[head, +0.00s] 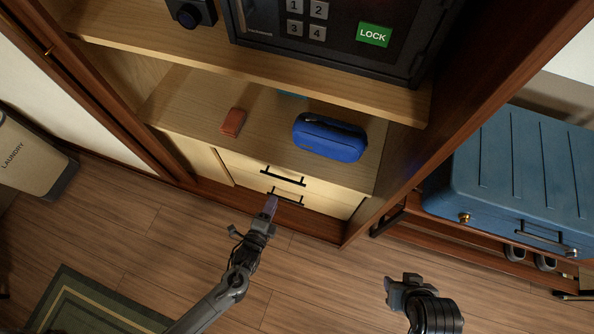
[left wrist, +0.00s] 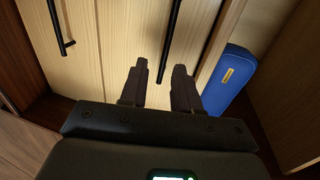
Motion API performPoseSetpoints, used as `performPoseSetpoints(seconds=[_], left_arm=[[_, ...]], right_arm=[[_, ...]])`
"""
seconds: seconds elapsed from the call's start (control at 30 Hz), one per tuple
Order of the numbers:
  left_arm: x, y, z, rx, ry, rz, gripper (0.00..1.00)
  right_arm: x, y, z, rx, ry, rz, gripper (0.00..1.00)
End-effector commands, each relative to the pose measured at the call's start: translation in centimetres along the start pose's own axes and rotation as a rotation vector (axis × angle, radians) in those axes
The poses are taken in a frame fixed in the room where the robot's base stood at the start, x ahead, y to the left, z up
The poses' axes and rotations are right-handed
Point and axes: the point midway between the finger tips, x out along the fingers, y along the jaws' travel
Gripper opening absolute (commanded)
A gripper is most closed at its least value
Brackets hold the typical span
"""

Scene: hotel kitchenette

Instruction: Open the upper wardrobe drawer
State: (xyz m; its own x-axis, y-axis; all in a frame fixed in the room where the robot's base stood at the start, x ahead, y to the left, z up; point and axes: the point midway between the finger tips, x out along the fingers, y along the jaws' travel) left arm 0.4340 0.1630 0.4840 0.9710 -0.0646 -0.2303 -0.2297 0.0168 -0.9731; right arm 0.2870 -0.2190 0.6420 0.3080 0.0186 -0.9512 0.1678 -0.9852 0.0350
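The wardrobe has two pale wooden drawers under its shelf, both seemingly closed. The upper drawer (head: 250,170) has a black bar handle (head: 283,176); the lower drawer has a similar handle (head: 286,196). My left gripper (head: 271,204) is in front of the drawers. In the left wrist view, its fingers (left wrist: 160,86) are apart, with the end of the upper handle (left wrist: 170,42) showing between the tips. I cannot tell whether they touch it. The lower handle (left wrist: 58,28) is left of the fingers. My right gripper (head: 402,286) is over the floor, its fingers unclear.
A blue case (head: 330,138) and a small reddish-brown item (head: 233,122) lie on the shelf above the drawers. A black safe (head: 340,30) stands above. A blue suitcase (head: 510,165) sits on a rack at right. The wooden floor before the drawers is clear.

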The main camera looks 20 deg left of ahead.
Motion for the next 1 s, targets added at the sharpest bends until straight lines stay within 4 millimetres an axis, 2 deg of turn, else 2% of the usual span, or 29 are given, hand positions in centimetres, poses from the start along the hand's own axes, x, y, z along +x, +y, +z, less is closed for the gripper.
performPoseSetpoints(seconds=[0.03, 0.1, 0.27, 0.7, 1.0], left_arm=[[0.2, -0.8, 0.1, 0.0, 0.0, -0.004, 0.31], [0.6, -1.1, 0.1, 0.0, 0.0, -0.009, 0.31], [2.4, -0.9, 0.0, -0.001, 0.0, -0.012, 0.31], [9.1, -1.0, 0.1, -0.002, 0.0, -0.011, 0.31], [11.0, -1.2, 0.1, -0.001, -0.001, -0.01, 0.31]], right_arm=[[-0.5, -0.1, -0.2, 0.001, 0.001, -0.003, 0.43], [-0.4, -0.2, -0.2, 0.003, 0.002, -0.006, 0.43], [0.6, -0.4, 0.1, 0.009, 0.001, -0.01, 0.43], [3.8, 0.0, 1.2, -0.003, -0.003, 0.004, 0.43], [4.5, 0.0, 1.5, -0.002, -0.004, 0.004, 0.43]])
